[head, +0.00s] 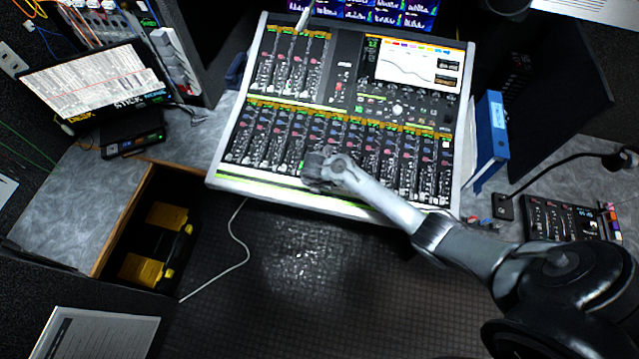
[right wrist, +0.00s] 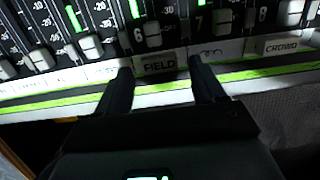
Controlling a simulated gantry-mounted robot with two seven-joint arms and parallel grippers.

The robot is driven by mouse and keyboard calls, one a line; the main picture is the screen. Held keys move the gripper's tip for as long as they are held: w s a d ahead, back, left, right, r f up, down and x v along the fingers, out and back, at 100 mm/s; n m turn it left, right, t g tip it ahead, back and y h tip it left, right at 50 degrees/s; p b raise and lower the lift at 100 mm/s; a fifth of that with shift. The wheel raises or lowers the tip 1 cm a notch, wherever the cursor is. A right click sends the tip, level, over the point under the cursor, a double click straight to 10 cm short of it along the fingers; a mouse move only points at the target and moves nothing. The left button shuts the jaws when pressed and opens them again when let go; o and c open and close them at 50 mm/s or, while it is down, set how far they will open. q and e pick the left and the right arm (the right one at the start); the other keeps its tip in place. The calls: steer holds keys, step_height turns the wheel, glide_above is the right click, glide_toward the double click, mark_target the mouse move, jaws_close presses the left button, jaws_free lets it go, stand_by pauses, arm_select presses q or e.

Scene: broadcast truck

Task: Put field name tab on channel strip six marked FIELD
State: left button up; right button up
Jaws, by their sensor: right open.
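The mixing console (head: 214,172) stands in the middle of the head view. My right gripper (head: 318,178) is low over its front edge, and its closed-up view hides the fingertips there. In the right wrist view the gripper (right wrist: 162,82) is open, its two dark fingers apart. A plate reading FIELD (right wrist: 158,64) lies on the label strip between the fingertips, below the channel numbers 6 and 7. It looks flat on the strip. I cannot tell whether it is a separate name tab or the strip's own marking. My left gripper is not in view.
A label reading CROWD (right wrist: 282,45) is further right on the strip, and fader caps (right wrist: 90,46) stand just behind it. A blue binder (head: 491,140) stands right of the console.

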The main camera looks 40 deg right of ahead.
steer(key=p+v, duration=0.3)
steer(key=v, duration=0.8)
steer(key=s+a+r+m+y, duration=0.1)
steer(key=s+a+r+m, duration=0.2)
steer(key=s+m, duration=0.4)
steer(key=s+a+r+m+t, duration=0.1)
steer(key=s+a+r+m, duration=0.1)
steer(key=s+m, duration=0.6)
steer(key=s+a+r+m+y, duration=0.1)
steer(key=s+a+r+m, duration=0.2)
steer(key=s+m, duration=0.5)
steer(key=shift+s+a+r+t+y, duration=0.2)
steer(key=shift+a+r+t+y, duration=0.15)
steer(key=shift+r, duration=0.35)
